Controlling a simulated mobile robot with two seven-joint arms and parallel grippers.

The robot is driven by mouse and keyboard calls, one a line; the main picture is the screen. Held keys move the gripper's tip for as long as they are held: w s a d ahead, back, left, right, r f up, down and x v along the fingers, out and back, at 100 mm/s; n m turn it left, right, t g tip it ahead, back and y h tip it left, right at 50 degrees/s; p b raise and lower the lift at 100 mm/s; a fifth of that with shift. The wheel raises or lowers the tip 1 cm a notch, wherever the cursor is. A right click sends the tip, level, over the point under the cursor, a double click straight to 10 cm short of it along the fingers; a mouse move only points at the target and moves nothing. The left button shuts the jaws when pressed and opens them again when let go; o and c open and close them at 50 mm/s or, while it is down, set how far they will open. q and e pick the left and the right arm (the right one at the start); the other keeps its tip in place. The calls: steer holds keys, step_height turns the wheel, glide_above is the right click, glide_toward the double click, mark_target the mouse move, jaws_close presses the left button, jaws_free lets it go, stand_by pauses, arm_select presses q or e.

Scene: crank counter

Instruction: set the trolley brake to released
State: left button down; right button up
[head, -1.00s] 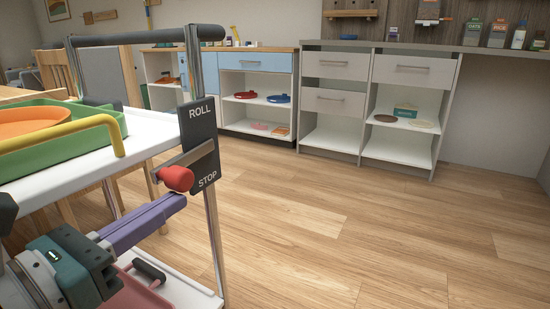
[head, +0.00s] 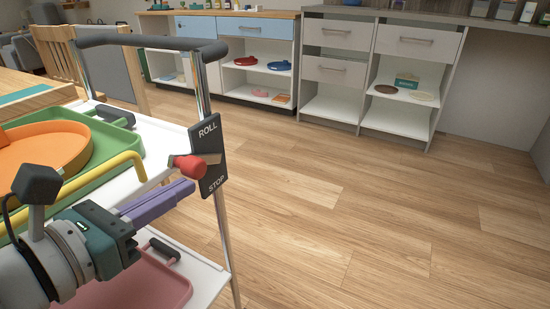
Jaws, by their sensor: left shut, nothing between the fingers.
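The trolley brake is a lever with a red knob (head: 189,167) on a dark plate (head: 209,150) fixed to the trolley's upright. The plate reads ROLL at its top and STOP at its bottom. The lever sits between the two words, around mid-plate. My left gripper (head: 190,187) has purple fingers that are shut and empty. Its tips are just below the red knob; whether they touch it I cannot tell. My right gripper is not in view.
The trolley's upper shelf holds a green tray (head: 118,137) with an orange dish (head: 45,148) and a yellow handle (head: 100,172). A pink tray (head: 150,282) lies on the lower shelf. Cabinets (head: 345,75) line the back. The wooden floor (head: 370,215) at right is clear.

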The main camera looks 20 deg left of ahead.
arm_select(q)
steer(key=shift+w+r+p, duration=0.1)
steer(key=shift+r+p, duration=0.25)
steer(key=shift+r, duration=0.25)
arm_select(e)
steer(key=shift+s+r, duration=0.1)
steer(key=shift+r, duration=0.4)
arm_select(q)
steer(key=shift+w+r, duration=0.1)
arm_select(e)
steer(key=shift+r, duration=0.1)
